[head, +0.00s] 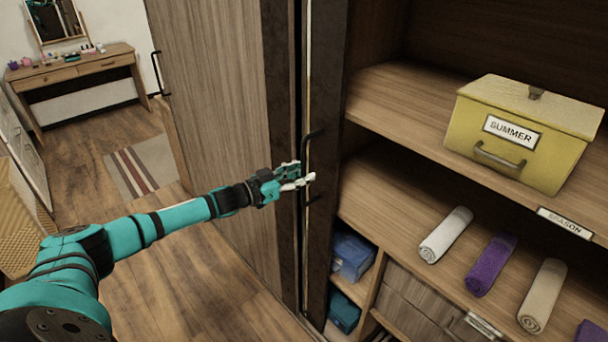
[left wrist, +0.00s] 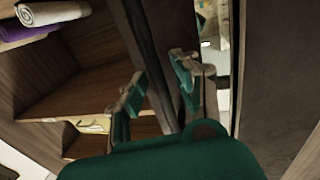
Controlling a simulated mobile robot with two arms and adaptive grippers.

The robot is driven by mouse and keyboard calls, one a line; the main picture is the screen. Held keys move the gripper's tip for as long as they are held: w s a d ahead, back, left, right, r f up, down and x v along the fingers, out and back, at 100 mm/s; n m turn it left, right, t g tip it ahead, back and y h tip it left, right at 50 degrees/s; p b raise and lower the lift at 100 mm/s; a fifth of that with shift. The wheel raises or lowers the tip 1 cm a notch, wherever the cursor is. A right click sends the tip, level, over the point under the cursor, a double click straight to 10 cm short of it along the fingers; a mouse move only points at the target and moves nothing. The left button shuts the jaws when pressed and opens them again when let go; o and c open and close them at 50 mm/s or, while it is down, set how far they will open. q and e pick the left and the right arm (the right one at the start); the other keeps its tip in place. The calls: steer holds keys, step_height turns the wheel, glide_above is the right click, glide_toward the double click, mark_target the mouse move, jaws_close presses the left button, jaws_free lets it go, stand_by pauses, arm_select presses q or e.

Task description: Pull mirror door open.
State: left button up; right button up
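The mirror door (head: 308,80) shows nearly edge-on in the head view as a narrow strip in a dark frame. A bright mirror strip (left wrist: 222,85) shows in the left wrist view. A black handle (head: 311,143) stands on the door. My left gripper (head: 298,178) is at the handle's lower part, with its fingers pointing at the door. In the left wrist view its two fingers (left wrist: 157,88) are apart, with a dark upright bar between them. I cannot tell whether either finger touches the bar. My right gripper is in neither view.
A wooden door panel (head: 210,90) stands to the left. A desk (head: 75,72) and a striped rug (head: 140,168) are farther back; the floor between is clear.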

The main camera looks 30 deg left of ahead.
arm_select(q)
steer(key=shift+w+d+r, duration=0.1)
steer(key=shift+d, duration=0.15)
steer(key=shift+v, duration=6.05)
